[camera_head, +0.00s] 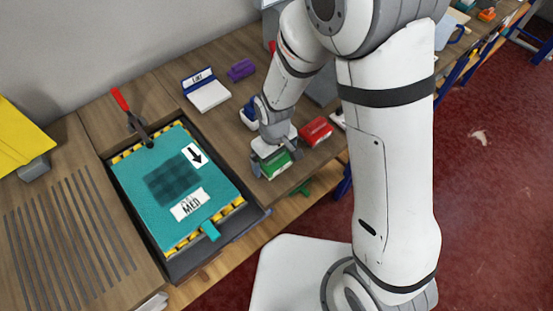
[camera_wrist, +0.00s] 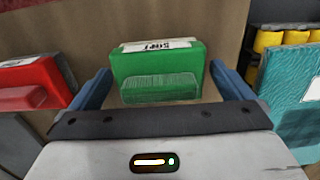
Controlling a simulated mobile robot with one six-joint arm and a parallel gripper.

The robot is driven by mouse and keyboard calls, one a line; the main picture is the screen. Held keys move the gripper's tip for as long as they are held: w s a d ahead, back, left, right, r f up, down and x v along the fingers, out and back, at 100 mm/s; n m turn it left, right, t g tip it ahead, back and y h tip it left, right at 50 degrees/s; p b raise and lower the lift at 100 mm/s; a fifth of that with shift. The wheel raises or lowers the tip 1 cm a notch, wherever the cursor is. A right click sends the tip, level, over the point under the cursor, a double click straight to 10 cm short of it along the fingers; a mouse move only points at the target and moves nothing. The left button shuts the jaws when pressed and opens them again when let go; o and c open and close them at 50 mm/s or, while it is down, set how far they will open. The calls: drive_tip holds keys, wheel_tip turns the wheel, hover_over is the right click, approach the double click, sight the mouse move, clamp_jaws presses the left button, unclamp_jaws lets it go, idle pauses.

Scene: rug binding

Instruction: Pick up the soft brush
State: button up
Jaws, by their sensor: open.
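The soft brush is a green block (camera_wrist: 158,68) with a white label reading SOFT on its top, in the middle of the wrist view. In the head view the green brush (camera_head: 274,165) sits on the wooden bench near its front edge, partly hidden by my gripper. My gripper (camera_wrist: 160,82) is open, with one blue finger on each side of the brush. In the head view my gripper (camera_head: 271,165) is low over the bench at the brush.
A red block (camera_head: 316,131) lies just right of the brush; it also shows at left in the wrist view (camera_wrist: 32,84). A tray with a teal sheet (camera_head: 150,172) marked MED lies to the left. A white pad (camera_head: 208,95) and purple block (camera_head: 241,70) stand behind.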

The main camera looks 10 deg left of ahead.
drive_tip(key=shift+f, duration=0.1)
drive_tip(key=shift+c, duration=0.6)
drive_tip(key=c, duration=0.9)
wheel_tip(320, 180, up, 10)
drive_tip(key=shift+b, duration=0.6)
drive_tip(key=o, duration=0.5)
drive_tip(key=shift+c, duration=1.5)
